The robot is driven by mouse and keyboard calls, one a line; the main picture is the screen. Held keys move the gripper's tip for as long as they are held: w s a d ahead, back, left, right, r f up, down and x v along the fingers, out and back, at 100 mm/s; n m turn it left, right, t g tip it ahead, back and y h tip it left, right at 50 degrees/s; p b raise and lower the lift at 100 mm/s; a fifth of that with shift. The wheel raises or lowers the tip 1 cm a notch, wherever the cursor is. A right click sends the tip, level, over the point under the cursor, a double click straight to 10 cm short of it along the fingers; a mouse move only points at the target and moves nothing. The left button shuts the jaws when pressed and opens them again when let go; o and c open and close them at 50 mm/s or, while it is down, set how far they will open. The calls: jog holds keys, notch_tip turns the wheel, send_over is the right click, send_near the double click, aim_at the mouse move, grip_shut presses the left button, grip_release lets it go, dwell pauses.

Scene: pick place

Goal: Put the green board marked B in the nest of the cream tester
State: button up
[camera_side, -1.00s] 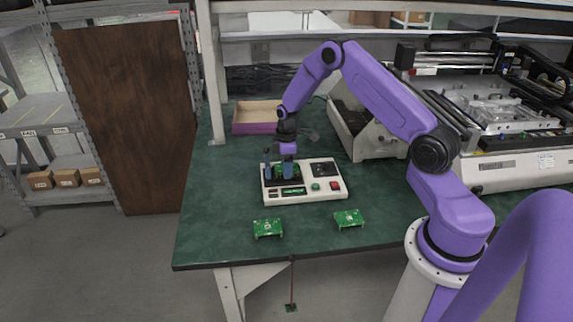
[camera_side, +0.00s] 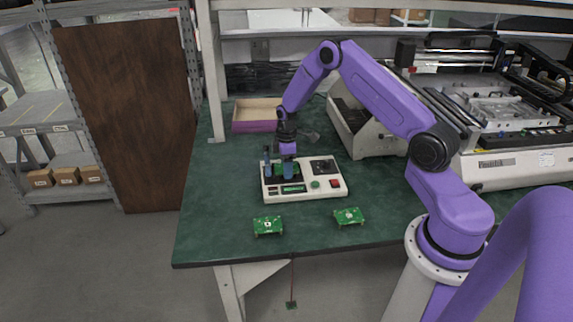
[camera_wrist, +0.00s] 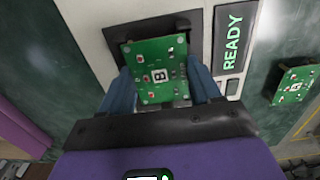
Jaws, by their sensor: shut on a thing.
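The green board marked B (camera_wrist: 152,76) is between the two blue fingers of my gripper (camera_wrist: 160,88) in the wrist view. My gripper (camera_side: 281,168) is shut on it, over the left part of the cream tester (camera_side: 327,193) in the side view. The dark nest (camera_wrist: 188,30) shows around the board's far edge and right side. The board looks slightly turned against the nest. I cannot tell whether it touches the nest floor; the fingers and gripper body hide its near edge. The tester's screen (camera_wrist: 233,38) reads READY.
Two other green boards lie in front of the tester, one at left (camera_side: 268,225) and one at right (camera_side: 349,216). A shallow purple-sided box (camera_side: 255,127) stands behind. A grey machine (camera_side: 365,130) is at the right. The mat is clear at the left.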

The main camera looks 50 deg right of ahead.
dwell(0.3)
jog(key=o, duration=0.9)
jog(key=c, duration=0.3)
jog(key=shift+r, duration=0.15)
jog(key=shift+r, duration=3.35)
